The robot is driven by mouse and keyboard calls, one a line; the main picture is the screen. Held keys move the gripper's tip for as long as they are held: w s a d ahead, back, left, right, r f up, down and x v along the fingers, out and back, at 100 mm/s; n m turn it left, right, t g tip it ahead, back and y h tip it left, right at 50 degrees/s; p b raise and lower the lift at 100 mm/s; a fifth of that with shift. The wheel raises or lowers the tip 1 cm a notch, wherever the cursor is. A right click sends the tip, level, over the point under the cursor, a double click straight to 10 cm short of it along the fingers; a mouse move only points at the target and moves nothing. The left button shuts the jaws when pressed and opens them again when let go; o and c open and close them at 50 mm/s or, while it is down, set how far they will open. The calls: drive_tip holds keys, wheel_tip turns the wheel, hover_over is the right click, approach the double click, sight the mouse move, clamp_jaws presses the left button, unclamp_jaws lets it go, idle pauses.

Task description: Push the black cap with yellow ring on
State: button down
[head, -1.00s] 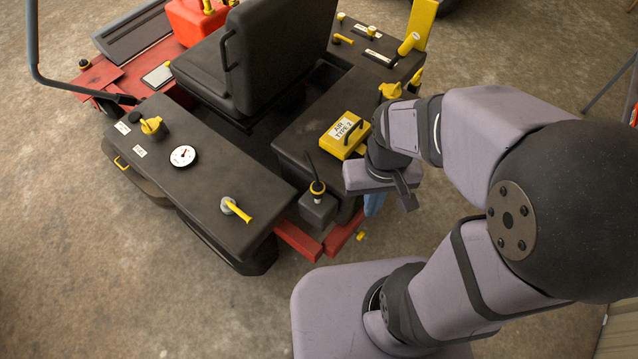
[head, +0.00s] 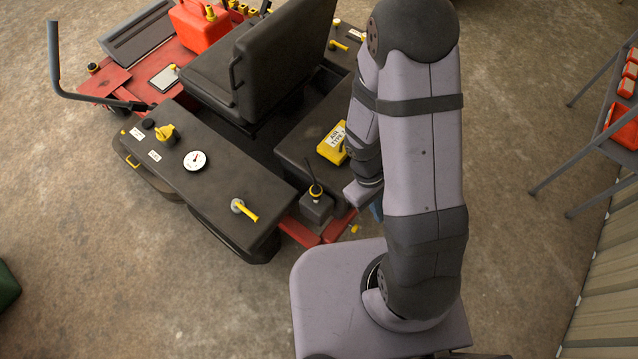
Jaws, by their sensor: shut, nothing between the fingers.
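Two small black parts with yellow on them show in the head view. One is a black cap with a yellow band (head: 93,68) on the red front deck at the far left. The other is a thin black lever with a yellow ring (head: 316,190) on a dark box near the mower's rear; I cannot tell which one the task names. My gripper (head: 362,194) is partly hidden behind my arm, just right of the lever's box and apart from it. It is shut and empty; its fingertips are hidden.
The mower's left fender carries a yellow-handled lever (head: 244,210), a round gauge (head: 195,160) and a yellow knob (head: 165,134). A yellow labelled box (head: 333,143) lies on the right fender. A black seat (head: 285,65) stands between. A shelf (head: 590,140) stands at right.

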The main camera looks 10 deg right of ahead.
drive_tip(key=w+a+f+n+t+y, duration=0.1)
drive_tip(key=w+a+t+y, duration=0.4)
drive_tip(key=w+a, duration=0.6)
drive_tip(key=shift+w+n, duration=0.8)
drive_tip(key=shift+w, duration=0.05)
drive_tip(key=shift+f, duration=0.15)
drive_tip(key=b, duration=0.6)
hover_over(316, 193)
drive_tip(key=f, duration=0.7)
drive_tip(key=s+f, duration=0.1)
drive_tip(key=f, duration=0.3)
drive_tip(key=shift+d+f, duration=0.3)
drive_tip(key=shift+d, duration=0.1)
drive_tip(key=shift+x, duration=0.9)
drive_tip(key=shift+s+d, duration=0.1)
drive_tip(key=shift+d, duration=0.05)
